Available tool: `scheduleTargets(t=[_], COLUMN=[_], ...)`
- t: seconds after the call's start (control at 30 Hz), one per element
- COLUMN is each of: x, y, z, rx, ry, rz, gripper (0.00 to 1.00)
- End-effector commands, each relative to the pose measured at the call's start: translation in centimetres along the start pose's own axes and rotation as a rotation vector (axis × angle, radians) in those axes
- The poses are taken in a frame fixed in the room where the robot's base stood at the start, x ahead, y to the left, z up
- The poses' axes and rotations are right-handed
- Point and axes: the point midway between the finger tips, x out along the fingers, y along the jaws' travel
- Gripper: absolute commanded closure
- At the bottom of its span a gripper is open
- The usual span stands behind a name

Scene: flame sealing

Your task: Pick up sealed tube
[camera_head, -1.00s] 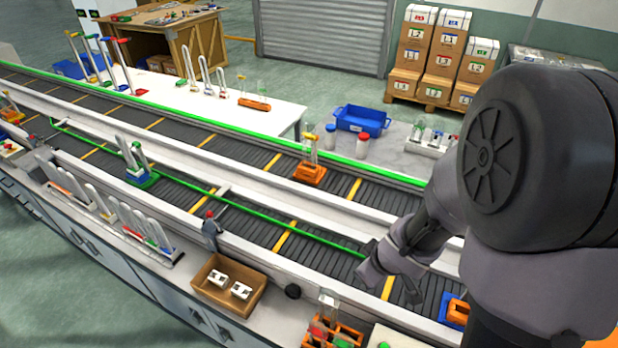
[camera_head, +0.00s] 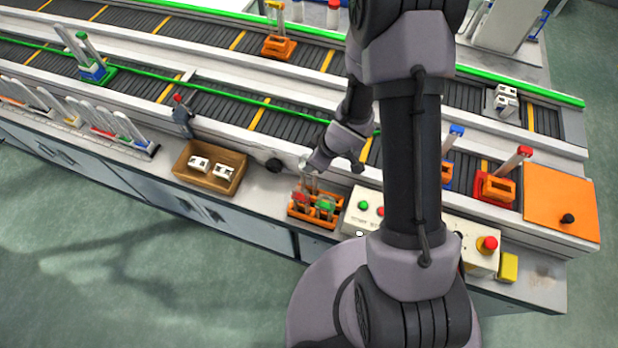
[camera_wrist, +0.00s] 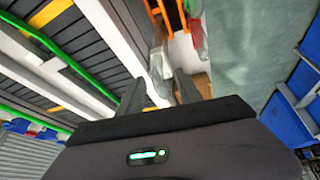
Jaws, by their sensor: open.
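My gripper (camera_head: 313,163) hangs over the near bench, just above a small orange rack (camera_head: 297,210). The rack holds tubes with a red part (camera_head: 299,197) and a green part (camera_head: 325,202). I cannot tell which tube is sealed. In the wrist view my gripper (camera_wrist: 160,84) is open, with its two dark fingers apart. A clear glass tube (camera_wrist: 158,66) shows near the fingertips, and I cannot tell whether it is between them. A reddish clear tube (camera_wrist: 195,38) stands beside the orange rack (camera_wrist: 176,14) there.
A brown box (camera_head: 184,180) with white pieces is left of the rack. A button panel (camera_head: 359,218) is close on its right. The conveyor (camera_head: 285,123) with its green rail runs behind. A row of tubes (camera_head: 85,122) stands at left. An orange plate (camera_head: 560,200) is at right.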

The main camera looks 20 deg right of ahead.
Motion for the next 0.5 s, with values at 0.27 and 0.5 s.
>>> scheduleTargets(t=[0.27,0.5], x=[1.04,1.02], y=[0.03,0.02], z=[-0.05,-0.03], rx=[0.001,0.001], ry=[0.0,0.0], rz=[0.001,0.001], gripper=[0.58,1.0])
